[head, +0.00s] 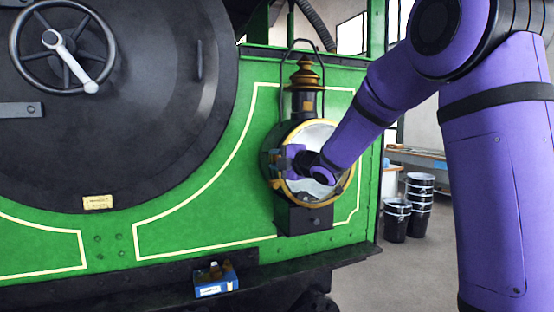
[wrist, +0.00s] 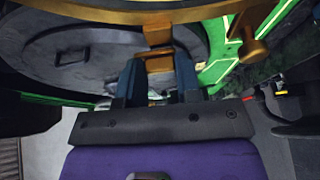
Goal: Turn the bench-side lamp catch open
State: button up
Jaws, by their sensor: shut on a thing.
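The lamp (head: 303,105) has a brass chimney top and a gold rim around a pale round face. My gripper (head: 290,160) is at the left part of the lamp's rim, and my wrist covers part of the face. In the wrist view, my gripper's two dark fingers (wrist: 159,76) are shut on a brass catch (wrist: 158,52) at the gold rim (wrist: 105,14). A second brass piece with a knob (wrist: 254,46) sticks out from the rim to the right, apart from the fingers. I cannot tell which catch is the bench-side one.
A blue box (head: 215,285) stands on the dark running board below the lamp. The round dark smokebox door with a handwheel (head: 62,42) fills the left. Several stacked black buckets (head: 397,222) stand on the floor at right, near a bench (head: 420,157).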

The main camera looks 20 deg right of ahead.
jog(key=shift+d+r, duration=0.1)
jog(key=shift+r, duration=0.2)
jog(key=o, duration=0.9)
jog(key=shift+f, duration=0.15)
jog(key=v, duration=1)
jog(key=shift+s+d, duration=0.1)
jog(key=shift+s, duration=0.3)
